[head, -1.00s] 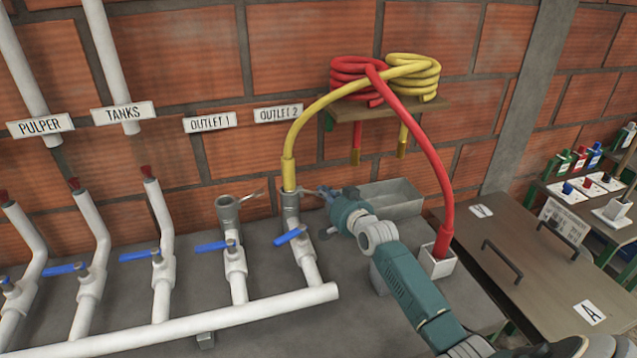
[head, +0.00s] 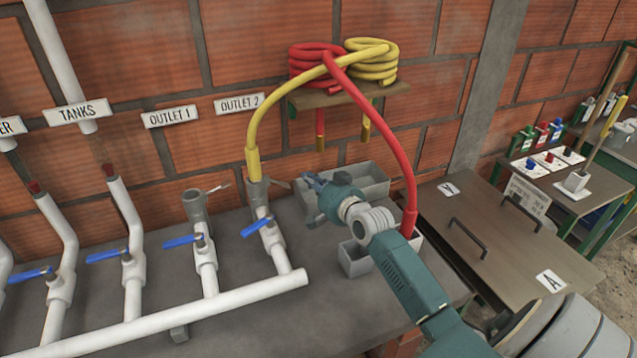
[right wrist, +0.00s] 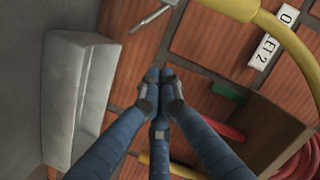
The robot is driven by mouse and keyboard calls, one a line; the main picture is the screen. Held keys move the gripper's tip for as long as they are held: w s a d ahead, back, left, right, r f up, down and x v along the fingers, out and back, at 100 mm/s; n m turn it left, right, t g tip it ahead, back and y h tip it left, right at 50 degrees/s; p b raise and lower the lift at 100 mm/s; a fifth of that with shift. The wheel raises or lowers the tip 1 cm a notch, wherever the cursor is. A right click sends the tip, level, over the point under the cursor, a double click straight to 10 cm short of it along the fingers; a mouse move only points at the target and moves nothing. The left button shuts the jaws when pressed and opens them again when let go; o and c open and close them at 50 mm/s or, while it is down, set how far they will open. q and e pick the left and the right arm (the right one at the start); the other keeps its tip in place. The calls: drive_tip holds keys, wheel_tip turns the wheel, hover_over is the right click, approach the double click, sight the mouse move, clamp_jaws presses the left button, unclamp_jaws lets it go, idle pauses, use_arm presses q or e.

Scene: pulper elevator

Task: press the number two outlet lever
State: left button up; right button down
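The number two outlet (head: 257,192) is a grey coupling on a white pipe below the OUTLET 2 sign (head: 239,103). The yellow hose (head: 253,150) sits in its top. Its small metal lever (head: 279,183) sticks out to the right; a metal lever also shows at the top of the right wrist view (right wrist: 150,17). A blue valve handle (head: 256,227) is lower on the same pipe. My right gripper (head: 308,181) is just right of the metal lever, apart from it. Its fingertips meet, with nothing between them, in the right wrist view (right wrist: 161,82). My left gripper is out of view.
A grey trough (head: 372,180) stands behind my right gripper against the brick wall. A shelf (head: 335,97) with coiled hoses is above. The red hose (head: 398,150) arches down near my right arm. Outlet 1 (head: 195,203) is to the left.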

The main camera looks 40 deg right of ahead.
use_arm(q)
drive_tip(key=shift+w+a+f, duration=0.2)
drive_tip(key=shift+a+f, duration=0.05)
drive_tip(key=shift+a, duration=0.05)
use_arm(e)
drive_tip(key=v, duration=0.3)
drive_tip(key=shift+s+a, duration=0.2)
drive_tip(key=shift+s, duration=0.2)
drive_tip(key=shift+r, duration=0.1)
